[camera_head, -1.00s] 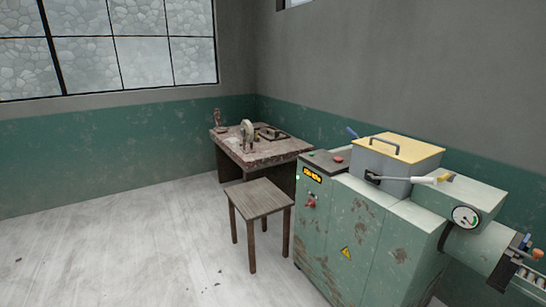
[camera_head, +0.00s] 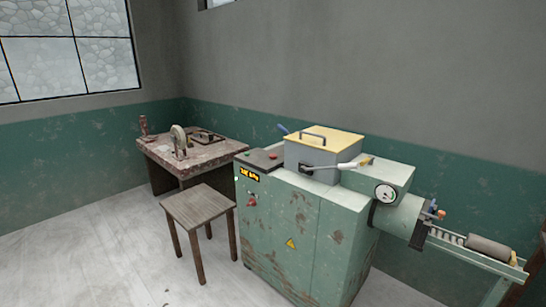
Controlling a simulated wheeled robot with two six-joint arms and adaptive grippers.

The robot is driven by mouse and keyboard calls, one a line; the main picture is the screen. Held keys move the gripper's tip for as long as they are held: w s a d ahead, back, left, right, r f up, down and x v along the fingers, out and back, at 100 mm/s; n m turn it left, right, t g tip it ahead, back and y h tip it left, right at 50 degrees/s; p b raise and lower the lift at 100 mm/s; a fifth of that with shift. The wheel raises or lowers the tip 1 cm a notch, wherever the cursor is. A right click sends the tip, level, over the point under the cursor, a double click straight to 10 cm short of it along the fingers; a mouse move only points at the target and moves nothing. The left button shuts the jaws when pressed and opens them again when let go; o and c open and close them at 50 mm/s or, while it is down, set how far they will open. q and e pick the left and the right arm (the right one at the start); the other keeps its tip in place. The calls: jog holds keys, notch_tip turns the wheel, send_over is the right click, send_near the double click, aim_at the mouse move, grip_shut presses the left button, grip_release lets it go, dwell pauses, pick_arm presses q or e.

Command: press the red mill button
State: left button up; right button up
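The mill is a worn green machine (camera_head: 292,240) right of the middle in the head view. A small red button (camera_head: 273,156) sits on the dark panel (camera_head: 258,160) at its top left. Neither of my grippers is in view, and nothing touches the mill's controls.
A wooden stool (camera_head: 198,206) stands just left of the mill. A worktable (camera_head: 200,156) stands behind it by the wall. A conveyor (camera_head: 470,256) with a grey roll (camera_head: 489,248) extends right. Open floor (camera_head: 110,260) lies at the lower left.

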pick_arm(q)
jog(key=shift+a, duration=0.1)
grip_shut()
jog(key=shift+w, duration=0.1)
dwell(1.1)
